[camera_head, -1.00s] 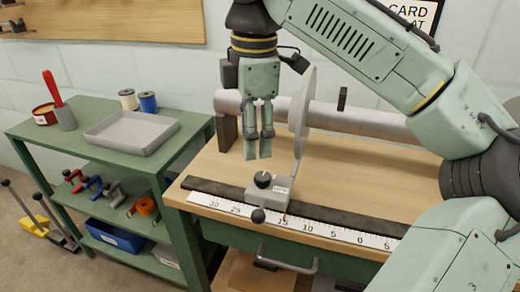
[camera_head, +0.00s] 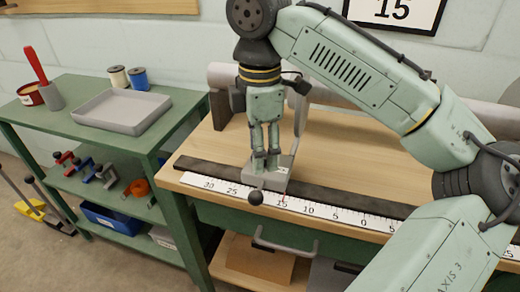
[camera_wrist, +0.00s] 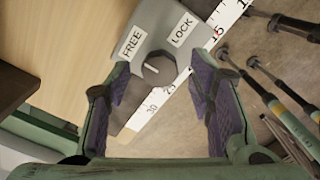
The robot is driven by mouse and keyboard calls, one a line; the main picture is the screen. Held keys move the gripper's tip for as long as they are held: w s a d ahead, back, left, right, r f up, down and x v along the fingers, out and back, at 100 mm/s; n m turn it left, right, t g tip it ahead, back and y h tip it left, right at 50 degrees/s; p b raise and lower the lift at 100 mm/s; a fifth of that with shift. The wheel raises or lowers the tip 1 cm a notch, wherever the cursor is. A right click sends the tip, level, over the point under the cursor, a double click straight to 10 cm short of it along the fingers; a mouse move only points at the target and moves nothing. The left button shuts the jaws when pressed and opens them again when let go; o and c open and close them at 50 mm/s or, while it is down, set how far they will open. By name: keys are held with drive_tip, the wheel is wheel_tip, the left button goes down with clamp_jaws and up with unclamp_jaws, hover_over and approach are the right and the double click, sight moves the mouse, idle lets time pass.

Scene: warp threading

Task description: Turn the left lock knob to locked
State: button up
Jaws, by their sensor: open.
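The left lock is a grey block (camera_head: 263,184) on the dark rail at the bench's front edge, with a black ball handle at its front. Its dark round knob (camera_wrist: 158,70) shows in the wrist view. A short white mark on the knob lies on its left part, towards the FREE label (camera_wrist: 131,42); the LOCK label (camera_wrist: 183,29) is to the right. My gripper (camera_head: 266,165) is right over the block, pointing down, its fingers hiding the knob in the head view. In the wrist view the open purple-padded fingers stand either side of the knob, with gaps.
A white number scale (camera_head: 330,212) runs along the bench front beside the dark rail (camera_head: 335,198). A grey roller (camera_head: 345,105) lies at the back. A green shelf cart with a grey tray (camera_head: 122,112) stands left. The bench middle is clear.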

drive_tip(key=shift+f, duration=0.15)
drive_tip(key=shift+c, duration=0.3)
clamp_jaws()
idle(0.3)
